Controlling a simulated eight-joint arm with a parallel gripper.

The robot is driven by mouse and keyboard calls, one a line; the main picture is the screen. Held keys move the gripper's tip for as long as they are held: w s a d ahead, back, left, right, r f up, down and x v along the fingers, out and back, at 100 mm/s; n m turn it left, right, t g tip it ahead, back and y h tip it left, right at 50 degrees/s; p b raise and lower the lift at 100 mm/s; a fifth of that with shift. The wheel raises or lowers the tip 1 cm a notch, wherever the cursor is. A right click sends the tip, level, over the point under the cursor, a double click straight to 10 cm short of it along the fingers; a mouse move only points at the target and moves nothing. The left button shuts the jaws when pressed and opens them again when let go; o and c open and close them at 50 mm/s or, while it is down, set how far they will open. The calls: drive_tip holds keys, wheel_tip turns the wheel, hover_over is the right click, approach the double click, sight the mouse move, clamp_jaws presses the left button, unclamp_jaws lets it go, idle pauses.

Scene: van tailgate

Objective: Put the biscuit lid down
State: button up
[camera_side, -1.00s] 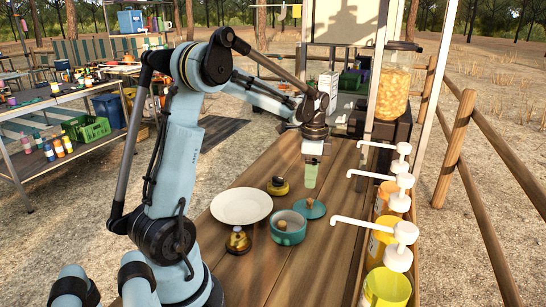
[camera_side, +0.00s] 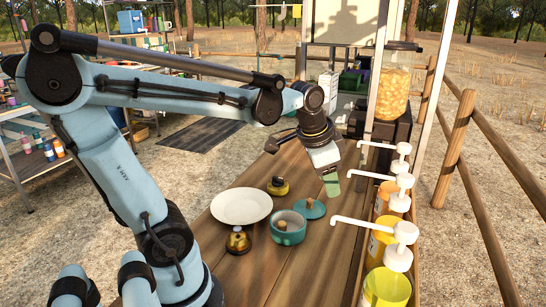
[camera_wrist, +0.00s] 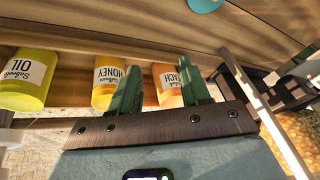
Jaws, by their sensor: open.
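A teal lid with a brown knob (camera_side: 312,209) lies on the wooden counter, right beside a small teal pot (camera_side: 288,232). The pot is uncovered, with something small and brown in or at its mouth. My gripper (camera_side: 331,187) is open and tilted, above the counter to the upper right of the lid and apart from it. In the wrist view my gripper's green fingers (camera_wrist: 160,88) are spread with nothing between them. A teal round edge (camera_wrist: 205,4) shows at the top of the wrist view; I cannot tell whether it is lid or pot.
A white plate (camera_side: 241,206), a yellow-and-black item (camera_side: 278,186) and a small amber jar (camera_side: 238,240) stand left of the lid. Pump bottles, one yellow (camera_side: 386,289), line the right edge. A tall jar (camera_side: 393,83) stands behind.

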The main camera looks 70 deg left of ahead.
drive_tip(key=s+d+f+n+t, duration=0.2)
drive_tip(key=s+d+n+t, duration=0.1)
drive_tip(key=d, duration=0.3)
drive_tip(key=shift+s+d+f+h, duration=0.2)
drive_tip(key=shift+s+d+h, duration=0.15)
drive_tip(key=shift+s, duration=0.35)
